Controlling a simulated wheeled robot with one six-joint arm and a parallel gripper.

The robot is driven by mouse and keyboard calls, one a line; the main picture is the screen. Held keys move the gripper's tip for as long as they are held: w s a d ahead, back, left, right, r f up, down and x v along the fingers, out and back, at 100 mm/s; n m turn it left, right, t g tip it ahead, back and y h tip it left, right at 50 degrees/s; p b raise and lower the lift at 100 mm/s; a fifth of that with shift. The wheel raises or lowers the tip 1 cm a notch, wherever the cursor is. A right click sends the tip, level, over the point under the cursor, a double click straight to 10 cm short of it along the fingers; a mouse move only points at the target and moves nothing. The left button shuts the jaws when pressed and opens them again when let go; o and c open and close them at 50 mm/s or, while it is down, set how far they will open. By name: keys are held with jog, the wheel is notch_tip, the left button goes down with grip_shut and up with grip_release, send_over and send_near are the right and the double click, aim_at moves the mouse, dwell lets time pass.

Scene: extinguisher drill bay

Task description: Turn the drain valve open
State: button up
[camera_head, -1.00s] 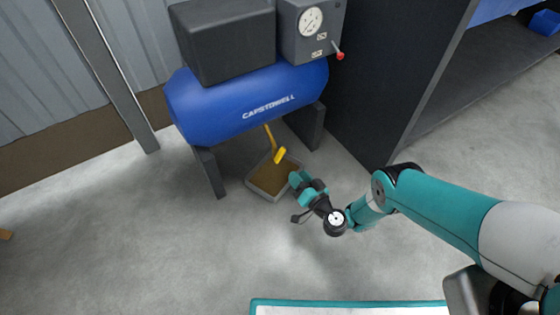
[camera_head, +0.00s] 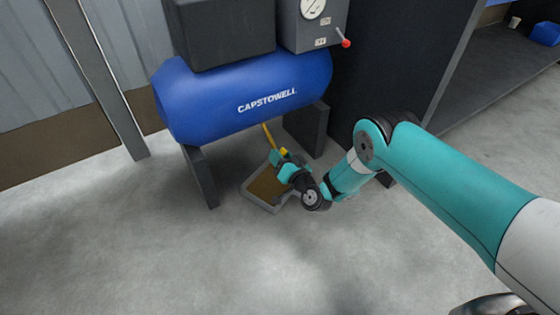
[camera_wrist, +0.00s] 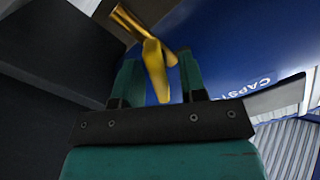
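The drain valve is a yellow lever (camera_wrist: 156,70) on a brass pipe (camera_wrist: 130,20) under the blue tank (camera_head: 240,95). In the head view the lever (camera_head: 284,151) is mostly hidden behind my gripper (camera_head: 282,160). In the wrist view my gripper (camera_wrist: 160,82) has its two teal fingers apart, one on each side of the lever. The lever hangs in the gap, and I see space between it and both fingers. Whether either finger touches it I cannot tell for sure.
A shallow tray (camera_head: 261,201) with a brown inside stands on the floor below the valve. The tank's dark legs (camera_head: 201,178) stand either side. A dark cabinet (camera_head: 385,70) is at the right. The floor in front is clear.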

jog(key=shift+w, duration=0.1)
grip_shut()
jog(key=shift+a+r+n+p, duration=0.15)
jog(key=shift+n+p, duration=0.15)
jog(key=shift+p, duration=0.2)
jog(key=n+p, duration=0.2)
jog(key=p, duration=0.1)
jog(key=shift+r+n, duration=0.1)
jog(key=shift+n, duration=0.2)
jog(key=shift+n+p, duration=1.35)
jog(key=shift+n, duration=0.25)
jog(key=shift+a+f, duration=0.1)
jog(key=shift+f, duration=0.1)
